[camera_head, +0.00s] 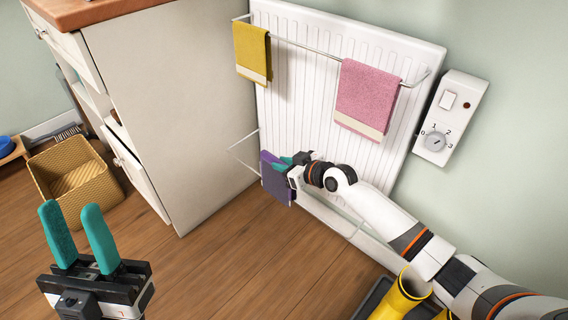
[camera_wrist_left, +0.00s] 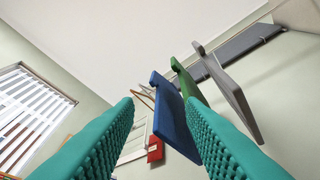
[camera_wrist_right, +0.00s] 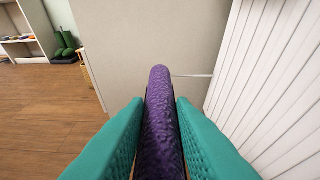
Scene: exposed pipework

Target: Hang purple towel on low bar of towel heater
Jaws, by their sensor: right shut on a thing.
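The purple towel (camera_head: 276,179) is at the low bar (camera_head: 243,141) of the white towel heater (camera_head: 310,110), near the bar's left part. My right gripper (camera_head: 288,164) is shut on the towel's upper part. The right wrist view shows the towel (camera_wrist_right: 162,130) edge-on between the teal fingers of my right gripper (camera_wrist_right: 160,135), with the heater's ribbed panel to its right. I cannot tell whether the towel rests over the bar. My left gripper (camera_head: 78,238) is open and empty at the lower left; its spread fingers also show in the left wrist view (camera_wrist_left: 165,135).
A yellow towel (camera_head: 252,52) and a pink towel (camera_head: 367,95) hang on the upper bar (camera_head: 310,49). A cabinet (camera_head: 170,110) stands close left of the heater. A control box (camera_head: 451,117) is right. A wicker basket (camera_head: 75,180) and yellow boots (camera_head: 400,297) stand on the floor.

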